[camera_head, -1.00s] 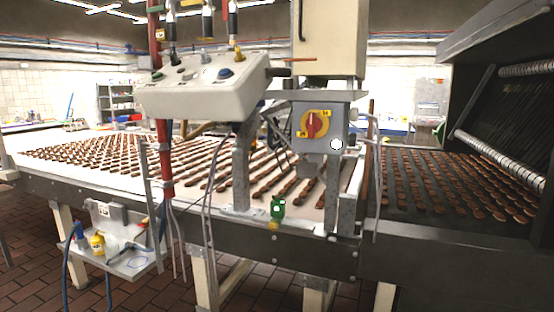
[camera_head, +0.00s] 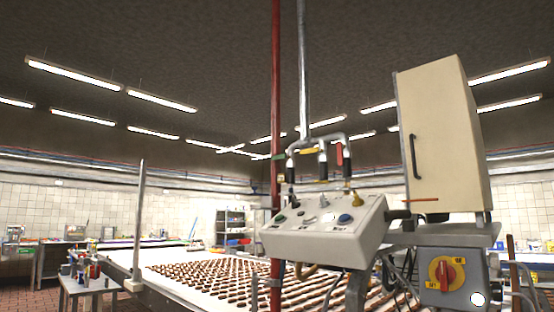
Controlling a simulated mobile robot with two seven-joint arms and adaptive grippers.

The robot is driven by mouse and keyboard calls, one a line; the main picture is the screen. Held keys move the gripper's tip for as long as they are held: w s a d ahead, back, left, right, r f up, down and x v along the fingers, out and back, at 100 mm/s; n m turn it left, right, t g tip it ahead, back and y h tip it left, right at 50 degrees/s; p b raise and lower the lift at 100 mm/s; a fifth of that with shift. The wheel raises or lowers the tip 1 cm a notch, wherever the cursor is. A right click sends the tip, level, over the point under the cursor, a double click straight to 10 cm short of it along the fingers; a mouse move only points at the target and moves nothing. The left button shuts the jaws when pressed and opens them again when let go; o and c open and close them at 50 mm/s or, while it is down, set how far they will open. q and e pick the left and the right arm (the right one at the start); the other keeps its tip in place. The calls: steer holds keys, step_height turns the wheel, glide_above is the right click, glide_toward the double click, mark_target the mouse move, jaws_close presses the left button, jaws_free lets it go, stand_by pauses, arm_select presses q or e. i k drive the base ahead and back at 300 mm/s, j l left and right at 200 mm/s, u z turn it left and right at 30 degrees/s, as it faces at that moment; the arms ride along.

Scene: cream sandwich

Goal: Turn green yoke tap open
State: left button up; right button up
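Neither of my grippers is in view.
The grey control panel (camera_head: 325,228) stands at the centre right. A cream cabinet (camera_head: 441,138) and a grey switch box (camera_head: 440,278) with a red knob are to its right. The conveyor carries rows of brown biscuits (camera_head: 235,280).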

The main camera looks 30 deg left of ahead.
mark_target(283, 156)
steer(key=j+z, duration=0.25)
steer(key=j, duration=0.45)
steer(key=k+j+z, duration=0.1)
steer(key=j+z, duration=0.2)
steer(key=j, duration=0.4)
